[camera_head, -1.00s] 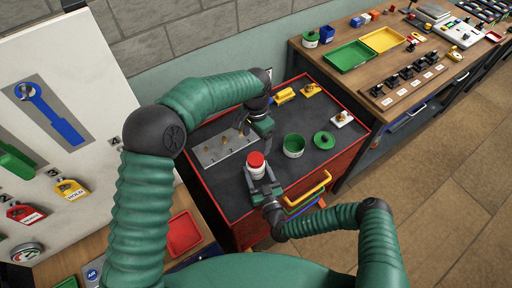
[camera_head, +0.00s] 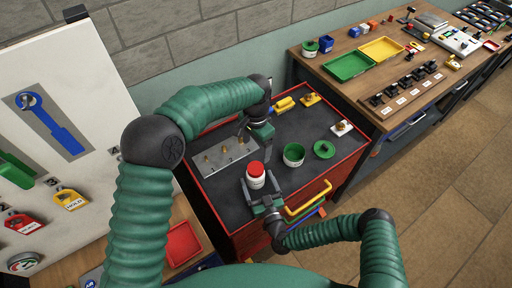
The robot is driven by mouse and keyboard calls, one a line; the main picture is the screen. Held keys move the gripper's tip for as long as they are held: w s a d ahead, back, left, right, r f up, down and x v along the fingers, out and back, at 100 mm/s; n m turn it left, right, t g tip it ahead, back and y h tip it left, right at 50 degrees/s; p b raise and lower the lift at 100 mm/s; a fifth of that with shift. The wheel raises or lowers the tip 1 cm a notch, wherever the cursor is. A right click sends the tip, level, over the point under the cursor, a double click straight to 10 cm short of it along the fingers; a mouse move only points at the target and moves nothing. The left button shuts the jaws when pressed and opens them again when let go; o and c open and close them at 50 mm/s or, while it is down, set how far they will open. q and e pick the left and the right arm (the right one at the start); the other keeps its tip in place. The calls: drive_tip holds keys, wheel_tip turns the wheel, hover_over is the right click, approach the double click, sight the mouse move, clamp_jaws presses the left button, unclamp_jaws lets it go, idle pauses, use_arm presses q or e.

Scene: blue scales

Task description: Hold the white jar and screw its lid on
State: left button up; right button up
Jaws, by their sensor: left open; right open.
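The white jar (camera_head: 256,182) stands upright on the dark top of the red cabinet. Its red lid (camera_head: 256,168) sits on top of it; whether it is screwed tight cannot be told. My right gripper (camera_head: 260,190) is open, low at the jar's near side, with a finger toward either side of it; contact cannot be made out. My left gripper (camera_head: 255,146) is open and empty, higher up and behind the jar, between the grey plate and the green container.
A grey plate with brass pegs (camera_head: 224,154) lies left of the jar. A green container (camera_head: 293,155) and green lid (camera_head: 324,149) stand to its right. Yellow pieces (camera_head: 285,104) are at the back. The red cabinet rim (camera_head: 348,160) bounds the top.

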use_arm(q)
wheel_tip(320, 180, down, 4)
drive_tip(key=b, duration=0.3)
drive_tip(key=shift+r, duration=0.2)
use_arm(e)
drive_tip(key=v, duration=1.6)
drive_tip(key=shift+s+f, duration=0.1)
